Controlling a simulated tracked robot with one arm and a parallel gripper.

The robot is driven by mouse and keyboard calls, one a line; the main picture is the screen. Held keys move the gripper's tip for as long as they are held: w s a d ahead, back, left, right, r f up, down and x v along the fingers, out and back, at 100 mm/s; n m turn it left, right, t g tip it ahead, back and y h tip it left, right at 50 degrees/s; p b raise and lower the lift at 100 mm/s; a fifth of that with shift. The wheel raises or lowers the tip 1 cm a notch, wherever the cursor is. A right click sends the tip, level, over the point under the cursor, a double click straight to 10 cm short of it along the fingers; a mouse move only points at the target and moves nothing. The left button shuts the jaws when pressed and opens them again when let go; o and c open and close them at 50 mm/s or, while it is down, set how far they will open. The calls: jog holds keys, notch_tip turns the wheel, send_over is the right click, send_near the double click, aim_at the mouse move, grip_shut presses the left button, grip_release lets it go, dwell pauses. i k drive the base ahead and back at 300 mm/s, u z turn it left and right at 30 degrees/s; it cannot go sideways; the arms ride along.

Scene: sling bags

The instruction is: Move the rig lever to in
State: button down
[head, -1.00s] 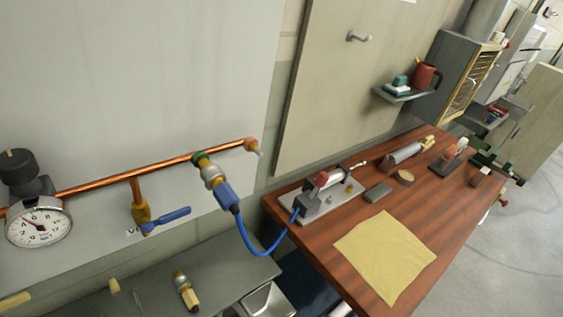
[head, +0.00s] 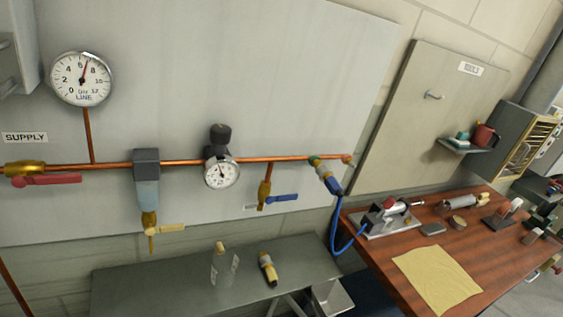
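A small rig (head: 388,221) on a grey base plate stands at the back left corner of the wooden bench, right of the middle in the head view. It carries a silver cylinder and a red part (head: 390,204) that may be its lever knob. It is too small to tell which way the lever points. A blue hose (head: 334,232) runs from the rig up to a coupling at the end of the copper pipe (head: 300,159). My gripper is not in view.
A yellow cloth (head: 437,279) lies on the bench (head: 490,262). Several parts stand along its back. A grey shelf table (head: 130,290) holds a bottle (head: 223,265) and a brass fitting (head: 268,268). The wall panel has gauges, a red-handled valve (head: 46,180) and a blue-handled valve (head: 283,198).

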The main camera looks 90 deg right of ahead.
aim_at(389, 202)
jog(key=u, duration=0.45)
jog(key=k, duration=2.85)
jog(key=z, duration=1.75)
jog(key=i, duration=1.05)
jog(key=u, duration=0.05)
